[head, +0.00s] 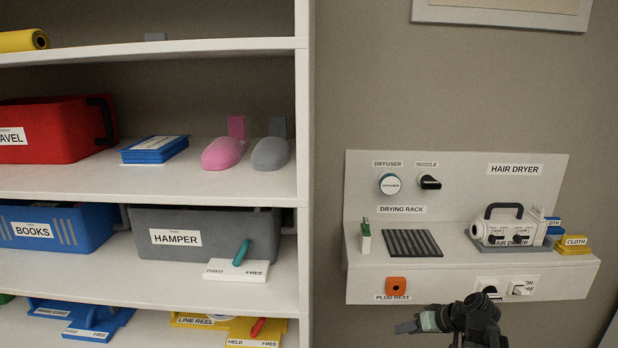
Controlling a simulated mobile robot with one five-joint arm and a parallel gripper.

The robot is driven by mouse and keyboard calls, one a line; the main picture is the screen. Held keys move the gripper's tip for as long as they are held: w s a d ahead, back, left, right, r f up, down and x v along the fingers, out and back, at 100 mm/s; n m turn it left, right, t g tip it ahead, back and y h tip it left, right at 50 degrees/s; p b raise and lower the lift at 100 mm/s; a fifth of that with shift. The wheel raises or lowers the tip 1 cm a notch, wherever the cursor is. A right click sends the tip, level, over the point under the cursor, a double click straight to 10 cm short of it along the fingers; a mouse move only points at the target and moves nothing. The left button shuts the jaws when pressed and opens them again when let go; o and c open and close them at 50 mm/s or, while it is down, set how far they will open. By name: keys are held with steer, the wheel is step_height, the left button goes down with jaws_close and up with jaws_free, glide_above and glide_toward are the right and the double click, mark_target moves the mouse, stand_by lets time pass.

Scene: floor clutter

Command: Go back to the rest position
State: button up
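My gripper (420,325) is at the lower middle of the head view, just below the front face of the hair dryer station. It points to the left, with a pale greenish part near its tip. Its fingers are too small and dark to show whether they are open or shut. My dark arm (480,322) reaches up from the bottom edge, in front of the station's lower edge.
The white hair dryer station (450,286) holds a hair dryer (503,228), a drying rack (411,243) and an orange plug rest (396,286). A white shelf unit (303,180) stands left, with a red bin (60,130) and a grey hamper (220,222). Bare wall lies between.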

steer(key=s+a+f+m+g+h, duration=0.1)
steer(key=s+a+f+g+h, duration=0.25)
steer(key=a, duration=0.35)
steer(key=s+a+f+g+h, duration=0.25)
steer(key=s+a, duration=0.25)
steer(key=a, duration=0.3)
step_height(320, 180, up, 13)
steer(key=d+p, duration=0.1)
steer(key=p, duration=1.2)
steer(key=shift+s+m, duration=0.15)
steer(key=shift+m, duration=0.15)
